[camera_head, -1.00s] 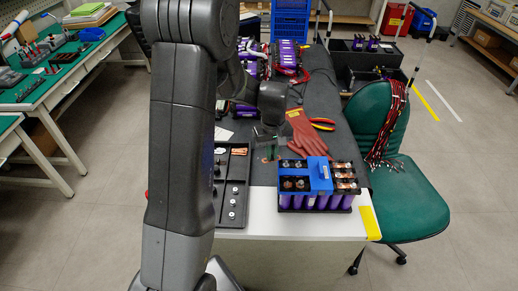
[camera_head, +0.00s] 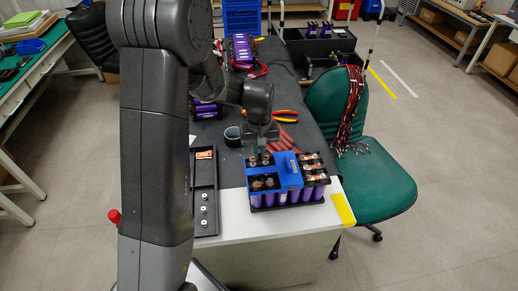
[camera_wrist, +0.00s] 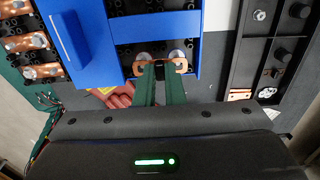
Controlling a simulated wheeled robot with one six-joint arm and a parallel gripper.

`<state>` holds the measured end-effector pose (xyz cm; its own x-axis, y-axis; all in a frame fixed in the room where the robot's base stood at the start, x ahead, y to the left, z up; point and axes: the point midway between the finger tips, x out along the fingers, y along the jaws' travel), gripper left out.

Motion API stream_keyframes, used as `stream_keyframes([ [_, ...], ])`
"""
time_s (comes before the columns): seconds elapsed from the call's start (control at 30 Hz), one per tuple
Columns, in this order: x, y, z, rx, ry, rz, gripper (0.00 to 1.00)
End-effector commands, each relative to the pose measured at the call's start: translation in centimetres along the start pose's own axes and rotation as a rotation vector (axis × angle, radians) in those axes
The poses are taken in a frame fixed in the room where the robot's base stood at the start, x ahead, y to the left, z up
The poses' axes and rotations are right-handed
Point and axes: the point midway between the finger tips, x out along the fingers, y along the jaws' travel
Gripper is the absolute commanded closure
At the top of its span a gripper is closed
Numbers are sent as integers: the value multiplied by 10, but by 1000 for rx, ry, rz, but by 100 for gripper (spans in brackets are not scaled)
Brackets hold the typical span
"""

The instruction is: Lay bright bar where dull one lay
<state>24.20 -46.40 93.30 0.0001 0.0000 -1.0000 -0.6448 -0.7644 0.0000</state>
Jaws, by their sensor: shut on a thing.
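My gripper (camera_head: 262,150) is over the far left part of the battery pack (camera_head: 287,198). In the wrist view, its green fingers (camera_wrist: 160,83) are shut on a copper bar (camera_wrist: 146,68). The bar lies across or just above two round silver terminals at the pack's edge; I cannot tell whether it touches them. I cannot tell whether this bar is bright or dull. Another copper piece (camera_head: 204,154) lies in the black tray (camera_head: 205,180) left of the pack. More copper bars (camera_wrist: 26,43) sit on the pack beyond the blue cover (camera_wrist: 90,47).
The tray also holds several silver nuts. Red gloves (camera_head: 285,140) and orange-handled pliers (camera_head: 286,115) lie behind the pack, with a dark cup (camera_head: 232,136) to their left. The white table front (camera_head: 240,224) is clear. A green chair (camera_head: 362,180) stands at the right.

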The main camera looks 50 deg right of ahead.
Motion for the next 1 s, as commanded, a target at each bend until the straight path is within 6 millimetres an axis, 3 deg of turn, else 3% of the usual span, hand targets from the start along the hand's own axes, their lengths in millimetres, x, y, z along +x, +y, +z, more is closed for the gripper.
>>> stream_keyframes([
  [0.37, 0, 0, 0, -1, 0, 0, 100],
  [0.73, 17, 0, 0, -1, -1, 0, 100],
  [1.0, 18, 0, 0, -1, 0, 0, 100],
])
